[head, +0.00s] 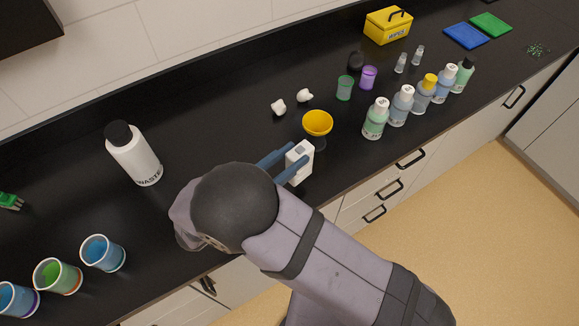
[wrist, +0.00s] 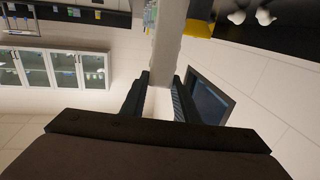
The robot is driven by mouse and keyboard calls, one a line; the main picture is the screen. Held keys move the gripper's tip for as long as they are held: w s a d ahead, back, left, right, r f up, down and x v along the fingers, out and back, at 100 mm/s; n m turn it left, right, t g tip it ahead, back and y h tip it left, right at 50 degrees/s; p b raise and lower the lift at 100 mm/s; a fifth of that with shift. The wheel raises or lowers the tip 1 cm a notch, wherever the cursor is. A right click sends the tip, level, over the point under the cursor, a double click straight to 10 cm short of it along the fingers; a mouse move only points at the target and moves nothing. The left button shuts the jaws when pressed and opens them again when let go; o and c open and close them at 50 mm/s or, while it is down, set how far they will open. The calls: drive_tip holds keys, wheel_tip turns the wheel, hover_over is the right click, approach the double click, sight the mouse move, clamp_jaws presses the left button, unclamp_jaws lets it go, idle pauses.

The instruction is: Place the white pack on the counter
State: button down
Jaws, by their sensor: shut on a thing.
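The white pack (head: 300,164) is a small white box with a grey patch on its top. My gripper (head: 287,161) is shut on it, with the blue-grey fingers on either side. In the head view the pack is near the counter's front edge, in front of the yellow funnel. I cannot tell whether its base touches the black counter (head: 225,130). In the wrist view the pack (wrist: 170,45) stands out between the fingers (wrist: 160,95) toward the top of the picture.
A yellow funnel (head: 317,123) stands close behind the pack. Several capped bottles (head: 375,118) stand to the right, and a white waste bottle (head: 135,155) to the left. Several cups (head: 103,254) are at lower left. Two small white pieces (head: 279,107) lie behind. Open counter lies between the waste bottle and funnel.

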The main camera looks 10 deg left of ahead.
drive_tip(key=shift+r+b, duration=0.4)
drive_tip(key=shift+r, duration=1.9)
